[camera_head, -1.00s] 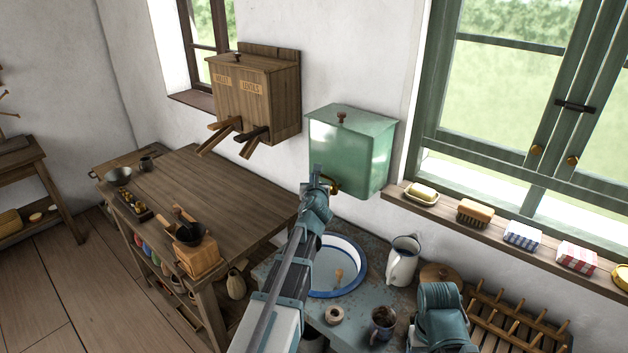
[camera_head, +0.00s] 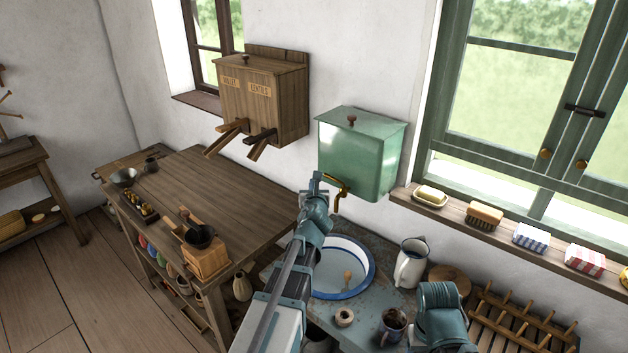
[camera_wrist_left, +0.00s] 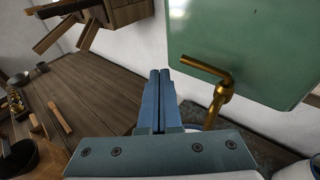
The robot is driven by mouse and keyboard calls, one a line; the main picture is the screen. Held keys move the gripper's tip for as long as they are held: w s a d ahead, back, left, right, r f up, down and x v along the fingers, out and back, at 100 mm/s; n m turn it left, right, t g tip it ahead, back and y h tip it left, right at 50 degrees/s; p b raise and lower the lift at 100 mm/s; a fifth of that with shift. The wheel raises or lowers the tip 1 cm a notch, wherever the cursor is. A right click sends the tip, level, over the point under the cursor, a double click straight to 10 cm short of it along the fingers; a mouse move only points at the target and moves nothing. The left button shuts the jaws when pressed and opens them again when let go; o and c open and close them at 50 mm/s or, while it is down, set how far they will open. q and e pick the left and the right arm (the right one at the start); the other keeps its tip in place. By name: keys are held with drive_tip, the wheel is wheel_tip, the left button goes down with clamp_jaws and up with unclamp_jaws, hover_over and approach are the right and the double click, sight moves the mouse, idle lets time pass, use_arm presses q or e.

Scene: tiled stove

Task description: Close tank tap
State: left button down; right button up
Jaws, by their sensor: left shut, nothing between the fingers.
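A green tank (camera_head: 358,155) with a small knob on its lid hangs on the wall. Its brass tap (camera_head: 338,192) sticks out low on its front, above the basin. In the left wrist view the tap (camera_wrist_left: 222,95) stands to the right of the fingers, its lever (camera_wrist_left: 206,70) pointing left across the tank (camera_wrist_left: 245,45). My left gripper (camera_head: 316,180) is shut and empty, just left of the tap; in the left wrist view its closed fingers (camera_wrist_left: 159,85) appear apart from the lever. In the head view, part of my right arm (camera_head: 440,310) shows at the lower right; its fingers are out of view.
A blue-rimmed white basin (camera_head: 343,268) sits in the washstand below. A white jug (camera_head: 410,262) and a dark mug (camera_head: 391,325) stand to its right. A wooden wall box (camera_head: 262,100) with two chutes hangs left of the tank.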

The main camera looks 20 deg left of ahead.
use_arm(q)
drive_tip(key=s+a+r+p, duration=0.1)
drive_tip(key=s+a+r, duration=0.1)
drive_tip(key=s, duration=0.7)
drive_tip(key=shift+a+p, duration=0.15)
drive_tip(key=shift+p, duration=0.15)
use_arm(e)
drive_tip(key=shift+d+r, duration=0.15)
drive_tip(key=shift+r, duration=0.75)
use_arm(q)
drive_tip(key=c, duration=1.5)
unclamp_jaws()
drive_tip(key=shift+c, duration=0.2)
